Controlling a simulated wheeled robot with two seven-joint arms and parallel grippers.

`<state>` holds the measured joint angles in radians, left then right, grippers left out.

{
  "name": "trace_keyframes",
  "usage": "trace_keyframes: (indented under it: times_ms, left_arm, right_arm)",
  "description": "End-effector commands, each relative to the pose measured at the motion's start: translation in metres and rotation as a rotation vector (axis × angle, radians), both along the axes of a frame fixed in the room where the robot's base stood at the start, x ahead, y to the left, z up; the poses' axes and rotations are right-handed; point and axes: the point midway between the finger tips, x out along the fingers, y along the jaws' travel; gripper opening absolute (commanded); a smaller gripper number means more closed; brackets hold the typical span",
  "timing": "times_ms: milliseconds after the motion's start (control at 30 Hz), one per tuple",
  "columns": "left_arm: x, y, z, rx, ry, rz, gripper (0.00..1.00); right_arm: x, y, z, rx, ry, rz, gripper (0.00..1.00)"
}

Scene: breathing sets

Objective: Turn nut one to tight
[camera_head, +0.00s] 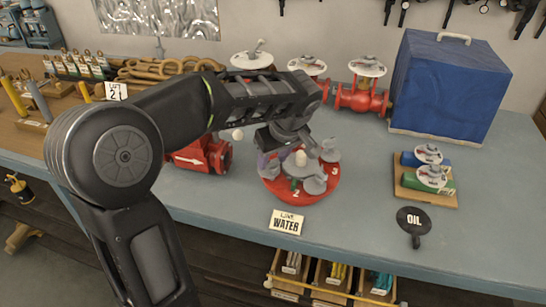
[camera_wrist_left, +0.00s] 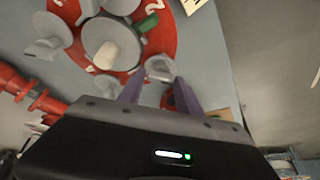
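A red round plate (camera_head: 322,190) lies on the bench, with numbers 2 and 3 readable in the head view. Grey wing nuts stand around a central hub with a pale knob (camera_head: 301,158); one nut (camera_head: 315,184) is near the 2. My left gripper (camera_head: 268,160) reaches down over the plate's left side, partly hidden by its own arm. In the left wrist view, its two purple fingers (camera_wrist_left: 160,88) stand apart on either side of a grey nut (camera_wrist_left: 160,68). Contact is not clear, and that nut's number is hidden. My right gripper is out of view.
A "Line Water" card (camera_head: 286,222) lies in front of the plate. A red valve body (camera_head: 205,157) is close on the left, with red valves (camera_head: 362,98) behind. A blue box (camera_head: 450,88), a wooden tray (camera_head: 428,199) and an "Oil" sign (camera_head: 413,219) are to the right.

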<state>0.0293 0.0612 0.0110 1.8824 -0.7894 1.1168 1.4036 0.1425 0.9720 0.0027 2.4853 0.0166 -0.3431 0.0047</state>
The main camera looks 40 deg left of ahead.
Motion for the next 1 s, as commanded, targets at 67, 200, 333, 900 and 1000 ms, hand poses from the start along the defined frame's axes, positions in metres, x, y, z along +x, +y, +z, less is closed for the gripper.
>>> trace_keyframes:
  times_ms: [67,200,333,900,1000]
  left_arm:
    - [0.000,0.000,0.000,0.000,0.000,0.000,0.34]
    - [0.000,0.000,0.000,0.000,0.000,0.000,0.22]
    - [0.000,0.000,0.000,0.000,0.000,0.000,0.12]
    - [0.000,0.001,0.000,0.000,-0.002,-0.042,0.00]
    - [0.000,0.001,-0.001,0.000,-0.003,-0.082,0.00]
  right_arm:
    - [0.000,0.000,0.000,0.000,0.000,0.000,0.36]
    - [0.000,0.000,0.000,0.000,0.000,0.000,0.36]
    - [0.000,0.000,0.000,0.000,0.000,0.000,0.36]
    - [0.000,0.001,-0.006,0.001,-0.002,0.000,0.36]
    - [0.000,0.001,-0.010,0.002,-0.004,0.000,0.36]
